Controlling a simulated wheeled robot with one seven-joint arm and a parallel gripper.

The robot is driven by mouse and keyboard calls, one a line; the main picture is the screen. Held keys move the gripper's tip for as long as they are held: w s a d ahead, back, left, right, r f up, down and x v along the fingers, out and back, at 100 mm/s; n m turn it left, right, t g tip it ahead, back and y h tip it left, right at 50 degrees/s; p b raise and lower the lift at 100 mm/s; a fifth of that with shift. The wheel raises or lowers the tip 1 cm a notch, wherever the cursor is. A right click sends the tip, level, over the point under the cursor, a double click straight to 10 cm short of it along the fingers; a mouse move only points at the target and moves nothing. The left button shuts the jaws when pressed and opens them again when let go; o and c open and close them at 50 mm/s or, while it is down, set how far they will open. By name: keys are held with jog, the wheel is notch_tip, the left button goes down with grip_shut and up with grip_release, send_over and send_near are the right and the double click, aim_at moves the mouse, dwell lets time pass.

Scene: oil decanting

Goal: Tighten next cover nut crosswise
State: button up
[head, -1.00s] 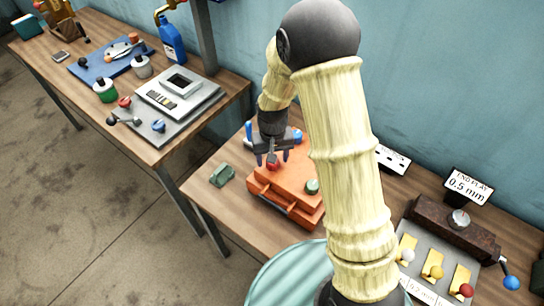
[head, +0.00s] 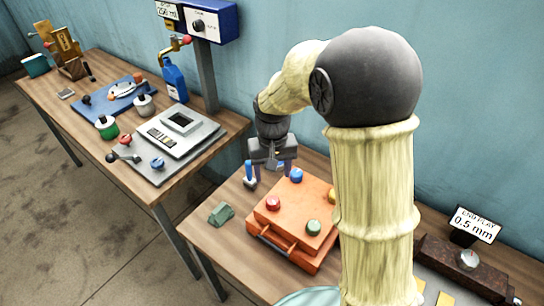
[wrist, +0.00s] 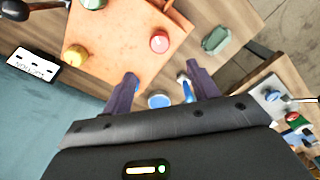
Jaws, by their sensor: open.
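An orange gearbox-like case (head: 290,222) lies on the near bench. Its top carries a red nut (head: 273,202), a blue nut (head: 296,176), a green nut (head: 314,227) and a yellow nut (wrist: 76,55), mostly hidden by my arm in the head view. My gripper (head: 270,174) is open and empty, above the case's back edge. In the wrist view, the blue nut (wrist: 158,101) shows between my spread fingers, partly cut off by the gripper body. The red nut (wrist: 159,42) lies beyond them. I cannot tell any nut's tightness.
A green block (head: 221,214) lies left of the case. An "END PLAY 0.5 mm" sign (head: 475,224) stands at the right. The left bench holds a scale (head: 180,138) and a blue bottle (head: 174,80).

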notch_tip(320, 180, up, 6)
jog(key=shift+f, duration=0.15)
dwell(0.5)
jog(key=s+d+f+m+t, duration=0.1)
jog(key=s+d+f, duration=0.2)
jog(key=s+d, duration=0.3)
jog(key=s+d+f+m+t, duration=0.1)
jog(key=s+d+f, duration=0.2)
jog(key=s+d, duration=0.3)
jog(key=shift+s+d+f+t, duration=0.25)
jog(key=shift+d+t, duration=0.05)
jog(key=shift+d, duration=0.45)
jog(key=shift+c, duration=0.5)
